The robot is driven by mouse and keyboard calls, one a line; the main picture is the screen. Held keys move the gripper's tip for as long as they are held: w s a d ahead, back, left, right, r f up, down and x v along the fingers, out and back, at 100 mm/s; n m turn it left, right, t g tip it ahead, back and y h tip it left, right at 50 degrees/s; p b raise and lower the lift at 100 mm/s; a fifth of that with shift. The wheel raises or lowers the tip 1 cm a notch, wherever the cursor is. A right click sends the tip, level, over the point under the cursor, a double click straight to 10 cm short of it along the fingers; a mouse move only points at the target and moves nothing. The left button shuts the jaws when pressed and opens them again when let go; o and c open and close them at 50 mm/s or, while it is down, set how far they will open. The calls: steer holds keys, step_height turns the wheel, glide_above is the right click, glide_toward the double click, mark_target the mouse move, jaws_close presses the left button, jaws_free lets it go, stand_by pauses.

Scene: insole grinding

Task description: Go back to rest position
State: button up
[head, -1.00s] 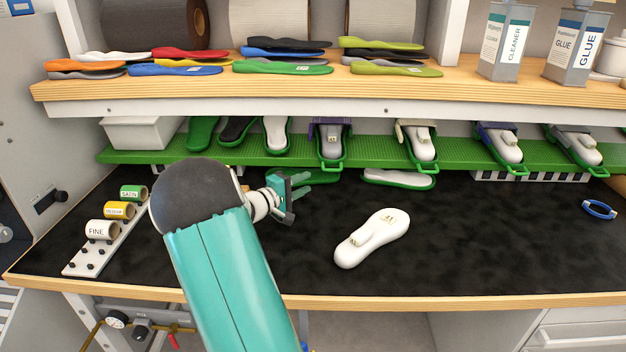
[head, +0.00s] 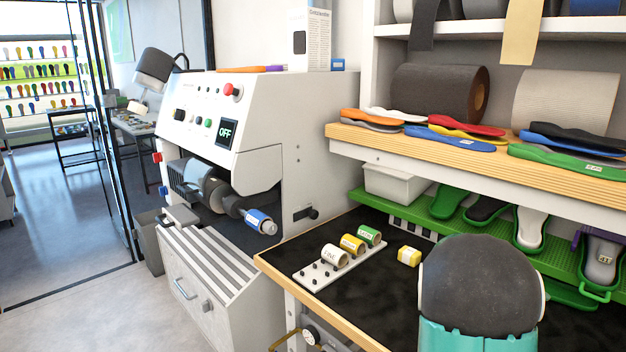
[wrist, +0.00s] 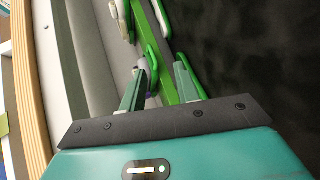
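My arm (head: 480,290) shows at the lower right of the head view as a dark rounded joint above a teal link, in front of the bench. My gripper is hidden behind it in that view. In the wrist view my gripper (wrist: 162,70) has its two fingers apart, with the green shelf (wrist: 165,20) and dark bench top showing beyond them. Nothing is seen held between the fingers.
A white grinding machine (head: 240,130) with an "OFF" display stands left of the black bench (head: 385,300). Insoles (head: 462,135) lie on the wooden shelf. Open floor (head: 60,220) is at left.

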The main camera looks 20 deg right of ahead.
steer(key=s+a+r+n+t+y, duration=0.1)
steer(key=s+a+t+y, duration=0.1)
steer(key=a, duration=1.3)
steer(key=s+a+r+n+t+y, duration=0.2)
steer(key=a+t+y, duration=0.3)
steer(key=a, duration=1.1)
steer(key=s+a+r+n+t+y, duration=0.1)
steer(key=s+a+t+y, duration=0.2)
steer(key=a+y, duration=0.4)
steer(key=a, duration=0.9)
steer(key=shift+a+r+t, duration=0.25)
steer(key=shift+r+t, duration=0.15)
